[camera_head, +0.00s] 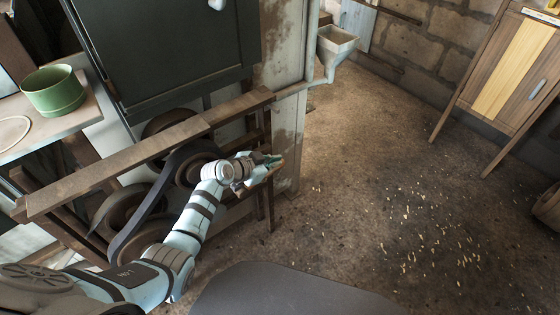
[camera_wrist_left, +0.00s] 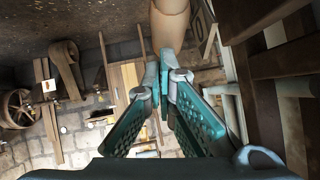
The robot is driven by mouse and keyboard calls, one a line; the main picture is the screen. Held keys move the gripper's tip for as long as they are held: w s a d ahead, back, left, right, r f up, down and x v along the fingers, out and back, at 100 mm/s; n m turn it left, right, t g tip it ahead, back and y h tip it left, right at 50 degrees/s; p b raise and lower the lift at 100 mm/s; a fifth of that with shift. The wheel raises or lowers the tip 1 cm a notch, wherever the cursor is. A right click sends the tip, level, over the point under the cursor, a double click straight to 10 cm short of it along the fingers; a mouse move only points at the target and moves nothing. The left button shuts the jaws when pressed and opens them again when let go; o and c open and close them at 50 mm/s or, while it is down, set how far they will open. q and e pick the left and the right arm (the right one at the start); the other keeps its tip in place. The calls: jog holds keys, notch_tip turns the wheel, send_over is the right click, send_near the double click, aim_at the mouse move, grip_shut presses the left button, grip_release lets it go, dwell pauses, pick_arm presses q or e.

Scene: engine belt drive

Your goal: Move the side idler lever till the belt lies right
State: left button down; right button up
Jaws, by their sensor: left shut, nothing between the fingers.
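The dark belt (camera_head: 151,204) runs slanting between an upper pulley (camera_head: 191,168) and a lower pulley (camera_head: 140,245) behind the wooden rail. My left arm hides part of it, so I cannot tell how the belt sits on every pulley. My left gripper (camera_head: 267,162) is beyond the pulleys, by the right end of the frame. In the left wrist view its fingers (camera_wrist_left: 164,78) are shut and empty. A tan rounded handle, probably the idler lever's (camera_wrist_left: 170,24), stands just beyond the fingertips; I cannot tell whether they touch it. My right gripper is not in view.
A wooden rail (camera_head: 150,150) crosses in front of the pulleys. A dark cabinet (camera_head: 165,45) hangs above. A green pot (camera_head: 53,91) stands on a shelf at left. A hopper (camera_head: 335,48) is on the post. The floor (camera_head: 390,190) at right is open.

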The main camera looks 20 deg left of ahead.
pick_arm(q)
jog(key=shift+a+f, duration=0.15)
jog(key=shift+f, duration=0.15)
jog(key=shift+r, duration=0.15)
jog(key=s+a+r+p, duration=0.3)
jog(key=s+r+p, duration=0.5)
jog(key=r, duration=0.2)
jog(key=s+d+f+n+g+y, duration=0.1)
jog(key=s+f+g, duration=0.15)
jog(key=s, duration=0.55)
jog(key=s+d+f+n+g+y, duration=0.1)
jog(key=s+f, duration=0.2)
jog(key=s, duration=0.4)
jog(key=s+a+n+g+y, duration=0.3)
jog(key=s+n, duration=0.2)
jog(key=s, duration=0.9)
notch_tip(320, 180, down, 18)
jog(key=s+a+g, duration=0.1)
jog(key=a+g, duration=0.1)
jog(key=s+a+f, duration=0.1)
jog(key=s+f, duration=1.2)
jog(key=s, duration=0.1)
jog(key=shift+s+f+n+g+y+b, duration=0.25)
jog(key=shift+s+n+g+y+b, duration=0.05)
jog(key=shift+g, duration=0.05)
